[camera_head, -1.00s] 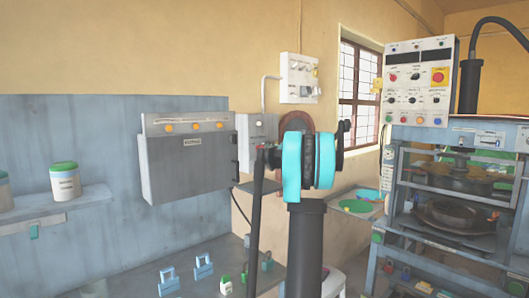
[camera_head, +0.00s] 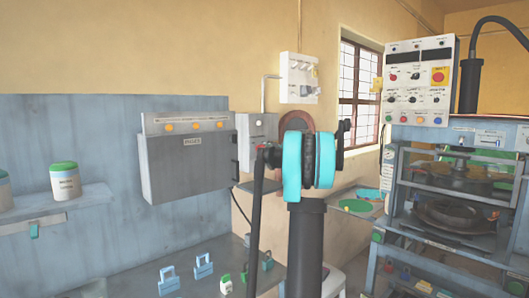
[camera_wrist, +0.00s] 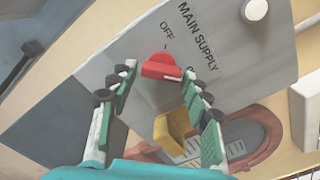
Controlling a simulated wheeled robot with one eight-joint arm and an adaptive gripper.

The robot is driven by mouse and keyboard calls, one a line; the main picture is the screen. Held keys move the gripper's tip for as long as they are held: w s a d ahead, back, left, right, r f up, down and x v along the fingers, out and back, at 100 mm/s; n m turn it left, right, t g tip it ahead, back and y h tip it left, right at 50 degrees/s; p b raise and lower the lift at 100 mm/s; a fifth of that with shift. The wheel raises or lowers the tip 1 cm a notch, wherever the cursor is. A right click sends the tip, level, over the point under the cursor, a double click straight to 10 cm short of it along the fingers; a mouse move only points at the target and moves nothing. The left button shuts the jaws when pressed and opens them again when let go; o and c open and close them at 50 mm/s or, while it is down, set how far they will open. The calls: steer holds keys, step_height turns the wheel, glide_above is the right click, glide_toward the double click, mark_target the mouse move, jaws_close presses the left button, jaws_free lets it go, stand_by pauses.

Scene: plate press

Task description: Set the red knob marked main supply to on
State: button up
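The red knob (camera_wrist: 160,68) shows in the wrist view on a grey panel (camera_wrist: 225,45) lettered MAIN SUPPLY. OFF is printed above the knob; a second label beside it is partly covered by a finger. I cannot tell exactly which mark the knob points to. My gripper (camera_wrist: 161,76) is open, with one green-padded finger to each side of the knob; the knob lies between the fingertips in the picture. I cannot tell whether they touch it.
A yellow part (camera_wrist: 176,130) and a reddish rounded frame (camera_wrist: 255,130) show beyond the right finger. In the head view, a grey cabinet (camera_head: 188,165) hangs left of my arm, a white switch box (camera_head: 299,80) is above, and the press (camera_head: 400,190) stands at right. Padlocks lie on the bench.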

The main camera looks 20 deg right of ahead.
steer(key=shift+o, duration=0.5)
steer(key=v, duration=1.2)
steer(key=s+a+f+n+g+y, duration=0.1)
steer(key=s+a+f+n+g, duration=0.2)
steer(key=a+f, duration=0.45)
steer(key=s+a+f+n+g, duration=0.25)
steer(key=a+f+n, duration=0.2)
steer(key=a, duration=0.55)
steer(key=s+a+f+n+g+h, duration=0.1)
steer(key=s+a+f+n+g, duration=0.1)
steer(key=s+f, duration=0.5)
steer(key=s+a+f+n+g+h, duration=0.1)
steer(key=s+a+f+n+g, duration=0.1)
steer(key=s+a+f+n, duration=0.3)
steer(key=s+a+f+n+g+h, duration=0.1)
steer(key=s+a+f+n+g, duration=0.1)
steer(key=s+a+f, duration=0.5)
steer(key=shift+s+f+n+h, duration=0.2)
steer(key=shift+s+f+n, duration=0.15)
steer(key=shift+s+f, duration=0.45)
steer(key=shift+s+f+n+h, duration=0.25)
steer(key=shift+s+f, duration=0.3)
steer(key=shift+s, duration=0.3)
steer(key=s+d+f+n+g+h, duration=0.1)
steer(key=s+f+n+h, duration=0.2)
steer(key=s, duration=0.8)
step_height(320, 180, down, 5)
steer(key=shift+d+r+n, duration=0.2)
steer(key=shift+d+n, duration=0.1)
steer(key=shift+n, duration=0.65)
